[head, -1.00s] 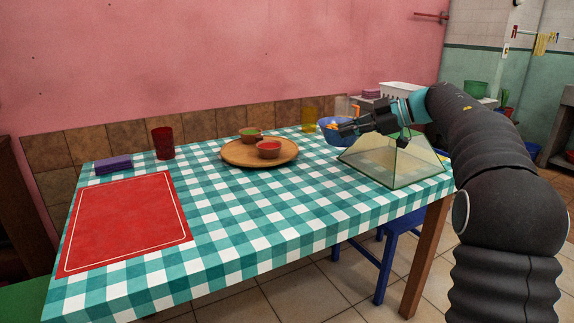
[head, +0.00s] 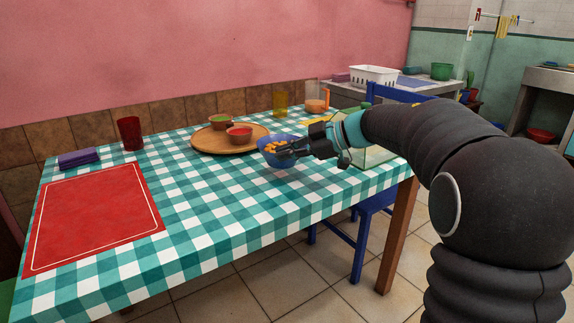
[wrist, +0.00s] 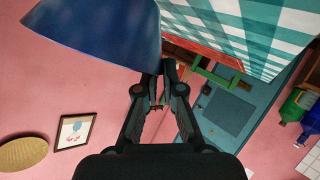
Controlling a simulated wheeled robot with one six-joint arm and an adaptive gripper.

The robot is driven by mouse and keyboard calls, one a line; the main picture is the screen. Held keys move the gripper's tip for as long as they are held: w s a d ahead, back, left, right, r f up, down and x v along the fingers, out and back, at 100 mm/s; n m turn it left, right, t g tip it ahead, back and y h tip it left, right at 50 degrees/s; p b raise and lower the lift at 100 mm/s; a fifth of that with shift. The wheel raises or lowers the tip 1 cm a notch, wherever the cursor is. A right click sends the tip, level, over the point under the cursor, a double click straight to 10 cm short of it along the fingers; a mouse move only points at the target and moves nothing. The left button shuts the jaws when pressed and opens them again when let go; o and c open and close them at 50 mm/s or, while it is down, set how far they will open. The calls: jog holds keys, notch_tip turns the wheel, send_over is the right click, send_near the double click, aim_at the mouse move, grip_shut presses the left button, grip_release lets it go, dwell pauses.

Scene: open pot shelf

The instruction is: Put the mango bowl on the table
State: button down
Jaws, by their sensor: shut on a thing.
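The blue mango bowl (head: 270,159) with orange pieces in it is held upright at the right part of the checked table (head: 225,205). My gripper (head: 290,150) is shut on the bowl's right-hand rim. In the wrist view the bowl (wrist: 95,32) fills the upper left, and my gripper's fingertips (wrist: 164,80) meet at its edge. A shadow lies under the bowl; I cannot tell whether its base touches the cloth.
A round wooden tray (head: 207,147) with two small bowls is just left of the bowl. A glass cover (head: 375,156) is partly hidden behind my arm. A yellow glass (head: 280,104) stands at the back. A red placemat (head: 92,215) lies left; the front middle cloth is clear.

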jog(key=shift+f, duration=1.5)
jog(key=shift+f, duration=0.1)
jog(key=c, duration=1.3)
grip_release()
